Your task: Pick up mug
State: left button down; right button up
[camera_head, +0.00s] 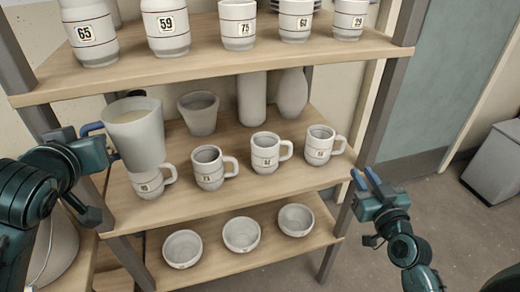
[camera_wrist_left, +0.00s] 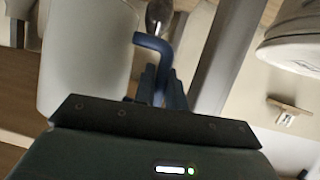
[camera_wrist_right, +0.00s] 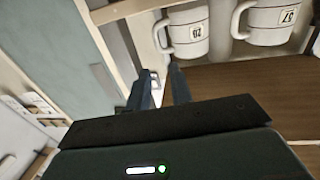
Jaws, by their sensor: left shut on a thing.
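Several white numbered mugs stand upright in a row along the front of the middle shelf: one at the right end (camera_head: 318,150), one left of it (camera_head: 264,158), another (camera_head: 207,172), and one at the left (camera_head: 146,187), partly behind a bucket. My left gripper (camera_head: 92,129) is shut on the blue handle of the white bucket (camera_head: 138,140); the handle also shows in the left wrist view (camera_wrist_left: 155,45). My right gripper (camera_head: 366,179) is open and empty, right of the shelf post. The right wrist view shows two mugs (camera_wrist_right: 188,38) beyond its fingers (camera_wrist_right: 162,88).
The wooden middle shelf (camera_head: 245,188) also holds a grey pot (camera_head: 199,115) and vases (camera_head: 252,98) behind the mugs. Numbered jars and cups stand on the upper shelf (camera_head: 205,65). Bowls (camera_head: 241,235) sit below.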

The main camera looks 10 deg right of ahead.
aim_at(326, 147)
jog(key=shift+w+d+f+b, duration=0.1)
jog(key=shift+w+d, duration=0.15)
jog(key=shift+w, duration=1.75)
jog(key=shift+w+d+f+b, duration=0.1)
jog(key=shift+w+d+b, duration=0.1)
jog(key=shift+w, duration=1.75)
jog(key=shift+w+d+f+b, duration=0.1)
jog(key=shift+w+d, duration=0.15)
jog(key=shift+w, duration=1.75)
jog(key=shift+c, duration=0.2)
grip_shut()
jog(key=shift+r, duration=0.15)
